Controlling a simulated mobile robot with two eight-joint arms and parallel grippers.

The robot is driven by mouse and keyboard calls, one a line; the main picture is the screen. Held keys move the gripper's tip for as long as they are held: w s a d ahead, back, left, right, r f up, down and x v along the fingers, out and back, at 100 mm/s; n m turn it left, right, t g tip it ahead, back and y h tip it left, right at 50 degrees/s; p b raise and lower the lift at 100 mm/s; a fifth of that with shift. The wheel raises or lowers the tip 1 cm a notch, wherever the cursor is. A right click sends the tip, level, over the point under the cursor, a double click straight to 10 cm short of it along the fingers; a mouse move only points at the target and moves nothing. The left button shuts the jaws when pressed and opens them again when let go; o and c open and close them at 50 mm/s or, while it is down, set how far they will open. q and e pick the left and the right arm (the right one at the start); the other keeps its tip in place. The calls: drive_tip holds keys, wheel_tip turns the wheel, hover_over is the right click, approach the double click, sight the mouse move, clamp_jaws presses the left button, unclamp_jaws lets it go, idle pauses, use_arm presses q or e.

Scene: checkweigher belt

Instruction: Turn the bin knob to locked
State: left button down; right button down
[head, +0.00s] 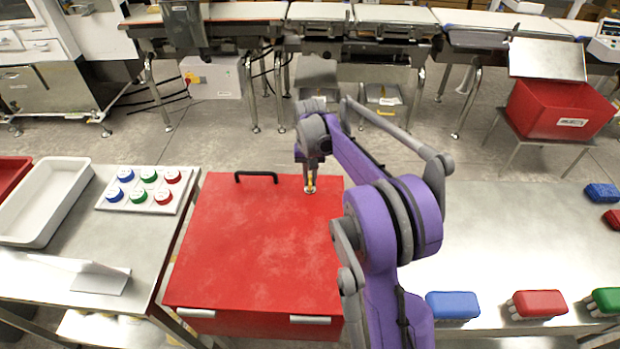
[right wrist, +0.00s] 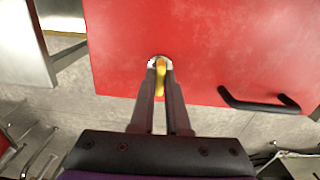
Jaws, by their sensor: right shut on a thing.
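The red bin (head: 250,245) has a flat red lid with a black handle (head: 256,175) near its far edge. The knob sits near the lid's far right corner; its pale round base (head: 310,190) shows below my right gripper (head: 310,177). In the right wrist view the knob's yellow grip (right wrist: 161,75) lies between the two fingers of the right gripper (right wrist: 160,67), which is shut on it. The grip runs roughly along the fingers there. The fingers hide part of the knob, and no lock marking is readable. My left gripper is not in view.
A left table holds a white tray (head: 40,205) and a panel (head: 148,188) of coloured round pieces. A right table (head: 520,235) carries blue, red and green blocks. A red crate (head: 560,108) stands far right. Conveyors line the back, with open floor before them.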

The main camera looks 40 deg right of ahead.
sight(310, 179)
drive_tip(key=shift+m, duration=0.3)
drive_tip(key=c, duration=0.9)
unclamp_jaws()
wheel_tip(310, 179, up, 11)
drive_tip(key=shift+p, duration=0.35)
